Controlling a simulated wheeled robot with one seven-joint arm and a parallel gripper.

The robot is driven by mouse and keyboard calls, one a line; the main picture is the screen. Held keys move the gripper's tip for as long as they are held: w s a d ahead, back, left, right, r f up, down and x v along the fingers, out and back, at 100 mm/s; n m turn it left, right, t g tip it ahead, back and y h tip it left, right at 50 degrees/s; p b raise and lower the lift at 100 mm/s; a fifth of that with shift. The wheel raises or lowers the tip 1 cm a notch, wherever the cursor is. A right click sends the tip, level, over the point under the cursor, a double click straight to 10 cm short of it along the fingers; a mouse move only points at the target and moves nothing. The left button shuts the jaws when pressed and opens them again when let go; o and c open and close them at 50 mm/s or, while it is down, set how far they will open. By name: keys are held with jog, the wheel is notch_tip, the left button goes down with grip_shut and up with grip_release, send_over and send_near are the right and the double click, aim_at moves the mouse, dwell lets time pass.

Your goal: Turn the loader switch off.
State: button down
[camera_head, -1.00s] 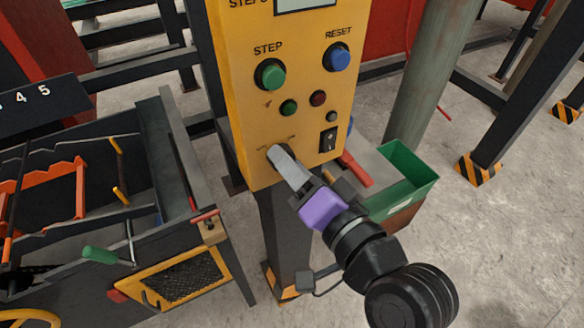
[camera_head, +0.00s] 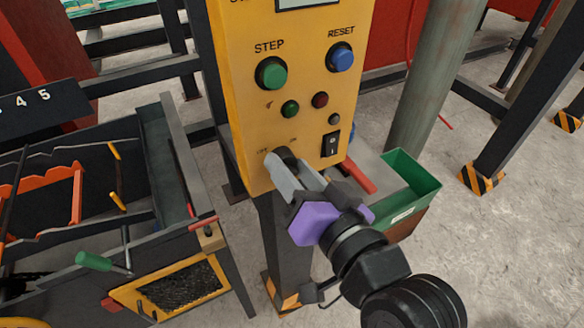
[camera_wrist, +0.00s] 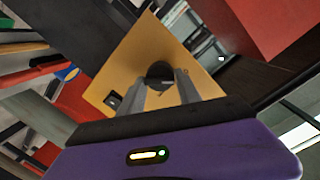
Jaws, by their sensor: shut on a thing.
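A yellow control panel (camera_head: 258,110) stands on a dark post. A dark rotary switch knob (camera_head: 287,153) is low on its face, with small faint marks above it, hard to read. My gripper (camera_head: 282,168) reaches it from the lower right, its grey fingers closed on the knob's two sides. In the wrist view the round dark knob (camera_wrist: 160,74) sits between the fingertips (camera_wrist: 160,90). The fingers hide part of the knob, so its pointing direction cannot be told. No loader name is readable.
A black rocker switch (camera_head: 331,144) is close to the right of my fingers. The green STEP button (camera_head: 271,73) and blue RESET button (camera_head: 340,57) are higher. A green bin (camera_head: 410,185) stands right of the panel, a dark rack (camera_head: 170,165) left.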

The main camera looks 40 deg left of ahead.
jog(key=shift+s+r, duration=0.1)
jog(key=c, duration=0.9)
grip_release()
jog(key=b+v, duration=0.1)
jog(key=v, duration=0.6)
jog(key=shift+s+d, duration=0.15)
jog(key=shift+d, duration=0.25)
